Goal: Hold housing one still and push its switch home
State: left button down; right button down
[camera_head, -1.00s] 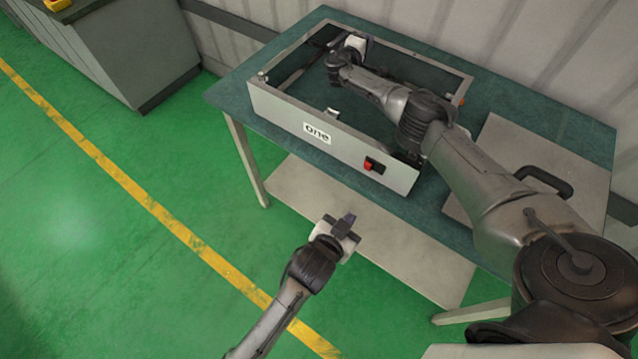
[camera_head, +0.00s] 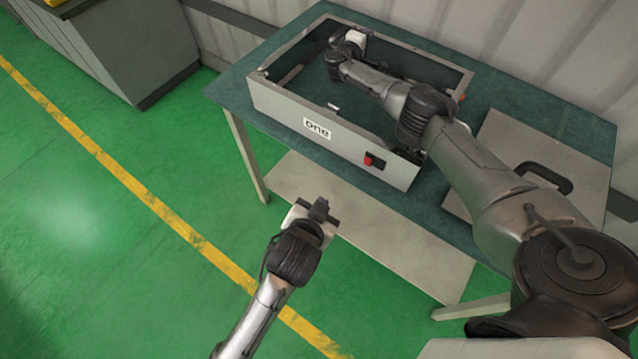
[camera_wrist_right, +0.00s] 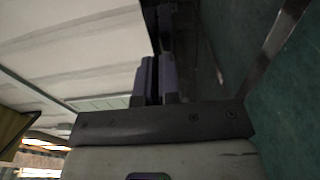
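Housing one (camera_head: 345,150), an open grey metal box labelled "one", stands on the teal table. Its switch (camera_head: 374,162), a red part beside a black one, is on the front wall toward the right end. My right gripper (camera_head: 355,38) is across the box at its far left corner. In the right wrist view its fingers (camera_wrist_right: 155,78) are close together and seem shut on the box's far wall; the contact is mostly hidden. My left gripper (camera_head: 319,208) is in front of the table, lower left of the switch, empty, its dark fingertips together, apart from the box.
A light grey panel with a black handle (camera_head: 545,177) lies on the table (camera_head: 540,115) right of the box. A lower shelf (camera_head: 355,230) is under the tabletop. A corrugated wall stands behind. The floor in front is clear; a grey cabinet (camera_head: 110,45) stands at the far left.

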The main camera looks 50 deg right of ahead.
jog(key=c, duration=1.2)
grip_release()
jog(key=shift+c, duration=0.2)
